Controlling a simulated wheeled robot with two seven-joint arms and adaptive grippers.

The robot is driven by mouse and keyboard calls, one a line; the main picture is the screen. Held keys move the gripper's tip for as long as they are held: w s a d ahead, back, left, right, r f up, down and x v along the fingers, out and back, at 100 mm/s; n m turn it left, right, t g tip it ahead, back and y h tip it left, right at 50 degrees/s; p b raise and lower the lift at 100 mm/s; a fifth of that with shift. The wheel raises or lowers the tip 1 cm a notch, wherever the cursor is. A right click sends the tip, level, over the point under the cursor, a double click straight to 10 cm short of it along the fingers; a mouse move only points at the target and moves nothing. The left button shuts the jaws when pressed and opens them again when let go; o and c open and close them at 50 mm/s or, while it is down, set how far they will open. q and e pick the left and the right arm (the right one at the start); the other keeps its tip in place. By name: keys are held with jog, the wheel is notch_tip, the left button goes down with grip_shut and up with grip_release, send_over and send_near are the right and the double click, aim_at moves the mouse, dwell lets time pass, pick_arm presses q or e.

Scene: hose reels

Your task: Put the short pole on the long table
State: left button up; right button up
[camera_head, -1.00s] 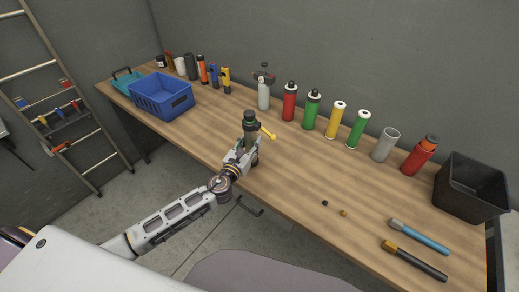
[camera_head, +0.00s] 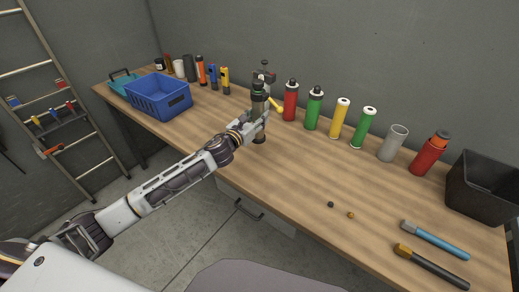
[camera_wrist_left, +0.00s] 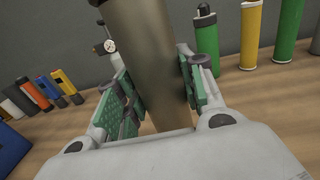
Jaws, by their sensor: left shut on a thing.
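The short pole (camera_head: 258,96), a dark olive-brown cylinder with a black top, stands roughly upright in my left gripper (camera_head: 254,119). The left wrist view shows the pole (camera_wrist_left: 147,60) between the green-padded fingers (camera_wrist_left: 152,90), which are shut on it. A small yellow piece (camera_head: 276,103) sticks out to its right. The long table (camera_head: 290,175) is wood-topped and runs along the wall. The pole's lower end shows below the gripper, over the table; I cannot tell whether it touches the top. My right gripper is not in view.
A red bottle (camera_head: 290,101), a green bottle (camera_head: 313,109) and several other cylinders line the back edge. A blue crate (camera_head: 160,97) stands at left, a black bin (camera_head: 484,188) at right. Two tools lie front right. The table's middle is mostly clear.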

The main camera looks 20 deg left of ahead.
aim_at(260, 104)
pick_arm(q)
jog(key=shift+w+a+r+h+b, duration=0.1)
jog(key=shift+w+r+h+b, duration=0.2)
jog(key=shift+w+r+b, duration=0.6)
jog(key=shift+w+r+m+b, duration=0.3)
jog(key=shift+w+r+b, duration=0.05)
jog(key=shift+r, duration=0.25)
notch_tip(260, 104, down, 9)
jog(key=b, duration=0.2)
jog(key=shift+w+r+h, duration=0.2)
jog(key=shift+w+h, duration=0.1)
jog(key=shift+w, duration=0.05)
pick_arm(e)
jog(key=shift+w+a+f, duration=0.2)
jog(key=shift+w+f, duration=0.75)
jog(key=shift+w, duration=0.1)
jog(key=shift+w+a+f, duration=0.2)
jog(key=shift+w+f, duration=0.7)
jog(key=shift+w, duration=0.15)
